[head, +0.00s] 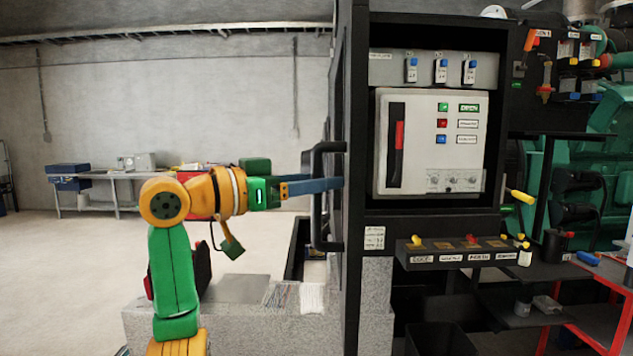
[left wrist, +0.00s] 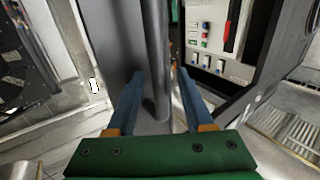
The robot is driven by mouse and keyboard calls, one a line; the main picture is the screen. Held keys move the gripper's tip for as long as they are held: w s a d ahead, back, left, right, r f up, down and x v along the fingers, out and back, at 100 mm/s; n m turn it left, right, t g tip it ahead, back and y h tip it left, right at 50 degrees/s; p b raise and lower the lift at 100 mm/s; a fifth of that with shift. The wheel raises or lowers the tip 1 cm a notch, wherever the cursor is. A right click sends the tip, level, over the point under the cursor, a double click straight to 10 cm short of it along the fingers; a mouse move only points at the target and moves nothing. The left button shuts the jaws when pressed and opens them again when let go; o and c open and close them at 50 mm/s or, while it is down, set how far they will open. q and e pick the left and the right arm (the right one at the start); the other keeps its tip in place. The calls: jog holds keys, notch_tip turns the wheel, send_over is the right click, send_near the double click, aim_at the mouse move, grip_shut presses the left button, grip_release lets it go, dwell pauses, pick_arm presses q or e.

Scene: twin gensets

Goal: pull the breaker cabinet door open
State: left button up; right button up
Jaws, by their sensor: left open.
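The breaker cabinet door (head: 352,90) is black and stands open, nearly edge-on at the left of the cabinet (head: 440,205). Its dark bar handle (head: 317,225) is upright on the door's left side. My left gripper (head: 338,184) reaches in from the left at mid-height of the handle, its blue fingers crossing the bar. In the left wrist view the fingers (left wrist: 160,75) are open, with the grey upright handle bar (left wrist: 157,50) between them. I cannot tell whether either finger touches it. Inside the cabinet is a white breaker panel (head: 425,110) with a red lever. My right gripper is not in view.
A shelf (head: 470,262) with small coloured knobs and labels juts out below the cabinet. A low concrete block (head: 225,325) lies beneath my left arm. Green machinery (head: 590,160) and a red frame (head: 610,310) stand at the right. The floor at the left is clear.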

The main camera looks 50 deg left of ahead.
pick_arm(q)
jog(key=s+b, duration=0.2)
jog(key=s, duration=0.5)
jog(key=shift+a, duration=0.45)
jog(key=shift+f, duration=0.1)
